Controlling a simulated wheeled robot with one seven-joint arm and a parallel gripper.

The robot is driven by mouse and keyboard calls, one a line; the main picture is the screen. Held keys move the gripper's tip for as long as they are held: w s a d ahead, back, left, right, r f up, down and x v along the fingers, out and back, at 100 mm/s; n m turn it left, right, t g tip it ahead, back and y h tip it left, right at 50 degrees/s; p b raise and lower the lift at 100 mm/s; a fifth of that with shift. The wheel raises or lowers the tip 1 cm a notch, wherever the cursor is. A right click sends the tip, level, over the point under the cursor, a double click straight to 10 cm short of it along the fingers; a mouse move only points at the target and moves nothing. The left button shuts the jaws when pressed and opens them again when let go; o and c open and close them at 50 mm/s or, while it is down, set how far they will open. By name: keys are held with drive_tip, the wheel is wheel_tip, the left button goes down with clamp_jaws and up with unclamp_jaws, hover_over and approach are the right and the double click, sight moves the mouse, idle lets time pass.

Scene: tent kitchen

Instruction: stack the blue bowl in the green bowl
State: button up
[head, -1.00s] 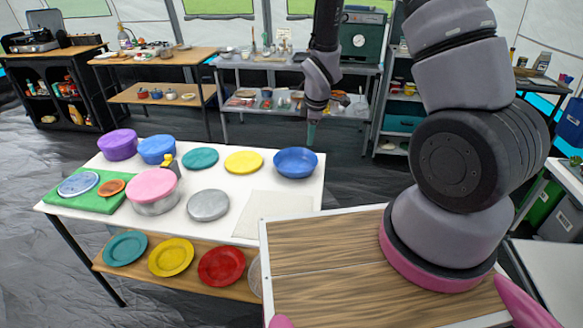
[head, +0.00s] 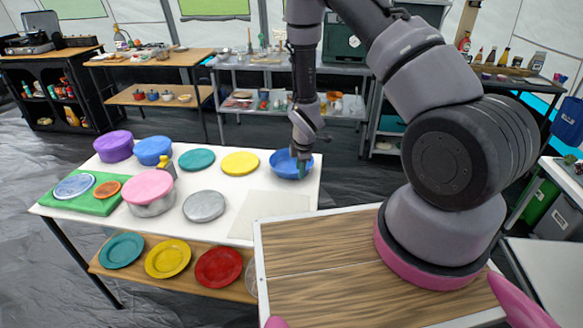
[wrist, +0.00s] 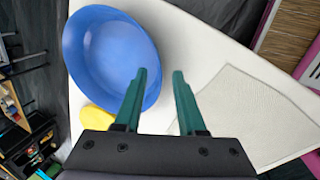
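The blue bowl (head: 283,167) stands upright on the white tabletop at its far right end; it also fills the upper left of the wrist view (wrist: 100,50). My gripper (head: 302,162) is down at the bowl's right side. In the wrist view my gripper (wrist: 160,75) is open: one green finger overlaps the bowl's inside near the rim, the other is outside over the white table. I cannot tell whether either finger touches the bowl. I cannot make out a green bowl; the teal round piece (head: 197,160) on the table looks flat, like a plate or lid.
A yellow disc (head: 240,163) lies left of the bowl, a grey lid (head: 204,206) nearer. A pink-lidded pot (head: 150,193), blue pot (head: 153,151) and purple pot (head: 114,146) stand left. A pale mat (head: 262,212) lies in front of the bowl. Plates (head: 167,259) fill the lower shelf.

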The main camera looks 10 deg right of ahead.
drive_tip(key=shift+x, duration=1.05)
clamp_jaws()
idle(0.6)
